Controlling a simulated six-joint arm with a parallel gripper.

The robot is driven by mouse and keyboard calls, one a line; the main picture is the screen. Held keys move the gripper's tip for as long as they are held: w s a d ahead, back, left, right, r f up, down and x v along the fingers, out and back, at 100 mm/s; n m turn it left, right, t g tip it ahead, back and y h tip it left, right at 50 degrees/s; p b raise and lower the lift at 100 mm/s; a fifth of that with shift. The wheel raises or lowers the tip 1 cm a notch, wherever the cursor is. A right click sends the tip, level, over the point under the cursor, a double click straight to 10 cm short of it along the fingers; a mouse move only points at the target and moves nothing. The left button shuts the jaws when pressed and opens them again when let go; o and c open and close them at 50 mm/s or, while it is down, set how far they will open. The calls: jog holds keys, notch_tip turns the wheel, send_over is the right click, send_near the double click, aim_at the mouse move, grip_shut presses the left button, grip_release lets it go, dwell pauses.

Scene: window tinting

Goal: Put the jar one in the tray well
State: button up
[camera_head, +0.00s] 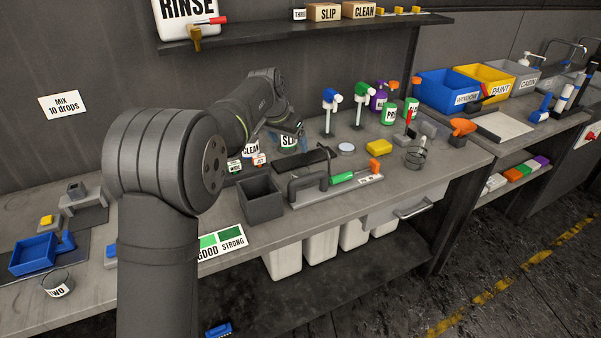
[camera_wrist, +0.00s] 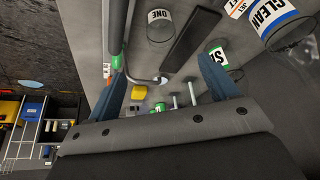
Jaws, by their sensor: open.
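A clear jar labelled ONE (camera_wrist: 160,24) stands at the top of the wrist view, between a dark flat slab (camera_wrist: 190,40) and a grey bar-shaped handle. I cannot make it out in the head view. My gripper (camera_wrist: 162,66) is open and empty, its two blue fingers spread wide, with the jar beyond the fingertips. In the head view my gripper (camera_head: 298,132) is over the back of the bench, partly hidden by my arm. No tray well is clearly recognisable; a dark grey open box (camera_head: 262,210) stands near the bench front, and a blue tray (camera_head: 33,258) at left.
Jars labelled CLEAN (camera_wrist: 272,20) and SLIP (camera_wrist: 218,56) stand close on the slab's other side. A grey-handled tool (camera_head: 325,186), yellow sponge (camera_head: 379,147) and spray bottles (camera_head: 330,108) are to the right. A jar labelled TWO (camera_head: 58,284) stands at front left.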

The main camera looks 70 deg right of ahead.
aim_at(299, 163)
jog(key=x, duration=1)
jog(key=shift+d+f, duration=0.1)
jog(key=shift+f, duration=0.15)
jog(key=shift+d+x, duration=0.2)
jog(key=shift+x, duration=1.15)
jog(key=shift+d+x, duration=0.2)
jog(key=shift+x, duration=1.1)
jog(key=shift+r, duration=0.15)
jog(key=c, duration=1.2)
